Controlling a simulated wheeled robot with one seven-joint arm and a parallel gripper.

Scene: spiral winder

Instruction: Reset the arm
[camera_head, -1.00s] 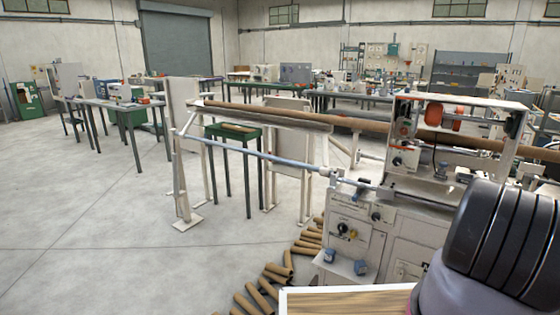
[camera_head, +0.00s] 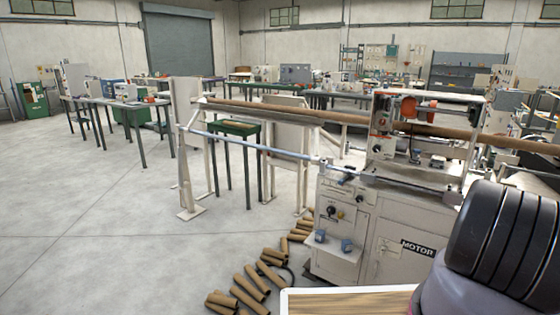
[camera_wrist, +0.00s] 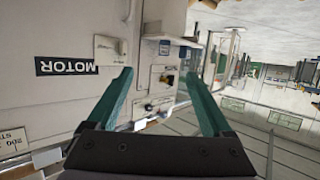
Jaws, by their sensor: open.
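My gripper (camera_wrist: 157,95) shows in the wrist view with two teal fingers spread apart and nothing between them. Beyond the fingers is the front of the white spiral winder, with its black MOTOR label (camera_wrist: 67,65) and a small control panel, seen upside down. In the head view the spiral winder (camera_head: 375,235) stands at the right, with a long brown tube (camera_head: 290,112) running through it to a support stand at the left. My dark arm link fills the lower right of the head view. The gripper itself is out of the head view.
Several cardboard tubes (camera_head: 250,283) lie on the floor beside the winder. A wooden-topped surface (camera_head: 345,301) with a white edge is at the bottom. A green table (camera_head: 233,129) stands behind the tube. The floor at left is open.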

